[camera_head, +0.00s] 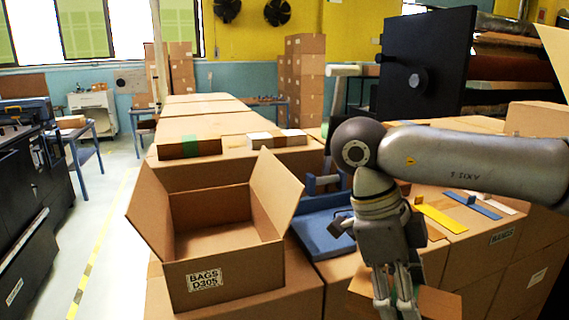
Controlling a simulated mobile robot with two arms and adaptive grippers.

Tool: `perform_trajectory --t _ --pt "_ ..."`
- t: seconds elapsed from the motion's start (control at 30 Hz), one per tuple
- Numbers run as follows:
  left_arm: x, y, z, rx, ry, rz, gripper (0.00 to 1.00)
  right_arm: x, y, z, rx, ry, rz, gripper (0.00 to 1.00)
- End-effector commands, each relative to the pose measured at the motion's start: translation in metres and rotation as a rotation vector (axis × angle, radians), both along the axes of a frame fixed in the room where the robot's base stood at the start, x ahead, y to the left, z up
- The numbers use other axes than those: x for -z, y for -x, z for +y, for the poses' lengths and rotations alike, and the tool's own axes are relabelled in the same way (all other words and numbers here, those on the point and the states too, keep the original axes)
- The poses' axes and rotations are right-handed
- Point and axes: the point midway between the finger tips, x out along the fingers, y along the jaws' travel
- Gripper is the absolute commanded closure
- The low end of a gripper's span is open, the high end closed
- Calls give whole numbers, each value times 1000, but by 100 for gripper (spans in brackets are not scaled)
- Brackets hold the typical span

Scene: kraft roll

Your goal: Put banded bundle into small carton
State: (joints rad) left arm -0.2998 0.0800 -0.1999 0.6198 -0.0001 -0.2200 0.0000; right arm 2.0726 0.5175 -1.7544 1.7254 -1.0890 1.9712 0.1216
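The small carton (222,281) stands open at the front left, flaps spread, with a "BAGS D305" label; the inside that shows looks empty. Behind it a flat brown bundle with a green band (190,147) lies on a carton top. A second brown bundle with white parts (277,140) lies to its right. I cannot tell which one is the banded bundle. My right gripper (395,302) points down at the lower middle, right of the small carton, over a brown box (440,303). Its fingers look close together, and the tips are hard to make out. My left gripper is not in view.
A blue tray-like object (325,235) lies between the carton and my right arm. Yellow (440,218) and blue (472,205) strips lie on cartons at right. A black panel (425,62) stands behind my arm. Dark machinery (30,190) stands left, with clear floor beside it.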

Motion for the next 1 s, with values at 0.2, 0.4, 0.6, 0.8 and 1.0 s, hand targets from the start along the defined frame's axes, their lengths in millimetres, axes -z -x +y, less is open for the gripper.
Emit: perform_trajectory --t 0.2,0.4,0.6,0.8,1.0 --pt "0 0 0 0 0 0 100 20 -4 -7 -451 -2 3 74" --pt "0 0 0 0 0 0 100 36 -7 -12 -858 -5 3 74" --pt "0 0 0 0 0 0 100 49 -9 -17 -1213 -5 2 74" --pt "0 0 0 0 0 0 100 58 -11 -21 -1516 0 -1 74" --pt "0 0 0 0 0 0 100 64 -12 -23 -1711 0 1 74"
